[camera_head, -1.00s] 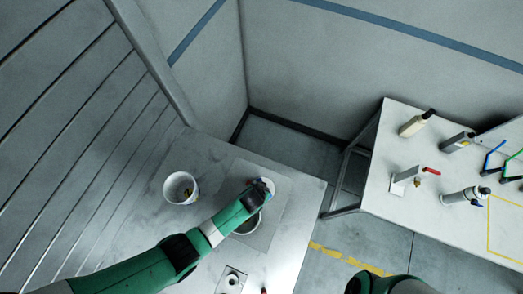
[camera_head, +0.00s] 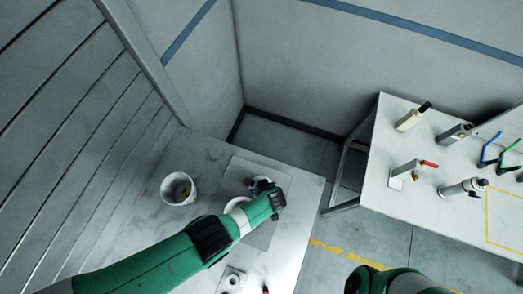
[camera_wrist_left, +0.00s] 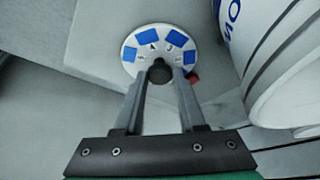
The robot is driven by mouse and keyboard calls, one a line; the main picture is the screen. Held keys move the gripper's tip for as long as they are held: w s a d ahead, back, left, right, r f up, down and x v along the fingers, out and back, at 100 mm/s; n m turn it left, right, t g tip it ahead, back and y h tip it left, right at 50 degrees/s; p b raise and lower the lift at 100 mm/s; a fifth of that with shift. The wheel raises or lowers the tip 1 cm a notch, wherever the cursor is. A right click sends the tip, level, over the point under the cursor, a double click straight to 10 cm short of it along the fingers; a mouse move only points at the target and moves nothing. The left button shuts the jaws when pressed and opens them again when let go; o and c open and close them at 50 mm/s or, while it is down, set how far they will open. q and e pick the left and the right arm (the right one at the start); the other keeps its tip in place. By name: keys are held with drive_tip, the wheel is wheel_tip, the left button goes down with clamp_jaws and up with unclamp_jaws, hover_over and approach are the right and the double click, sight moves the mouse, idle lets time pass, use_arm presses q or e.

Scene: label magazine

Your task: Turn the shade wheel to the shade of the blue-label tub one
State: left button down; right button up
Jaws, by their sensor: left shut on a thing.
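The shade wheel, a white disc with several blue patches and small marks (camera_wrist_left: 130,54), shows at the top middle of the left wrist view. My left gripper (camera_wrist_left: 160,76) is shut on the dark round knob (camera_wrist_left: 160,70) at the wheel's near side. A small red part (camera_wrist_left: 194,78) sits beside the right finger. A large white tub with blue lettering (camera_wrist_left: 288,65) stands close on the right. In the head view my left gripper (camera_head: 259,184) is small and partly hidden by my green wrist. My right gripper is not in view.
A white bucket (camera_head: 167,193) with small things inside stands left of my arm on the metal table (camera_head: 135,215). A white holder (camera_head: 232,280) is near the front. A second table (camera_head: 400,205) at the right carries bottles and tools, with a floor gap between.

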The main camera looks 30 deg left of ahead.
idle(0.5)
use_arm(q)
drive_tip(key=c, duration=0.5)
unclamp_jaws()
